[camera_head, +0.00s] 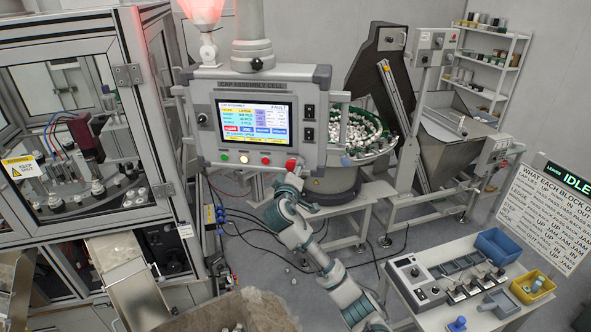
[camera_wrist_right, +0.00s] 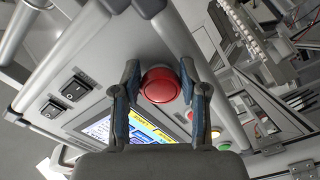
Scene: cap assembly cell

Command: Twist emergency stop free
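The red emergency stop (camera_head: 291,164) is a round mushroom button at the lower right of the grey control panel (camera_head: 322,75). In the right wrist view the emergency stop (camera_wrist_right: 160,84) sits between the two fingers. My right gripper (camera_head: 288,178) is at the panel's lower edge, and its arm comes up from below. My left gripper is not in view.
The lit screen (camera_head: 257,120) reads FAULT, and a red lamp (camera_head: 203,12) glows above. Small buttons (camera_head: 245,159) line the panel's lower edge, with black rocker switches (camera_head: 309,111) at its right. A round feeder (camera_head: 362,140) stands behind; a side table (camera_head: 420,310) stands at lower right.

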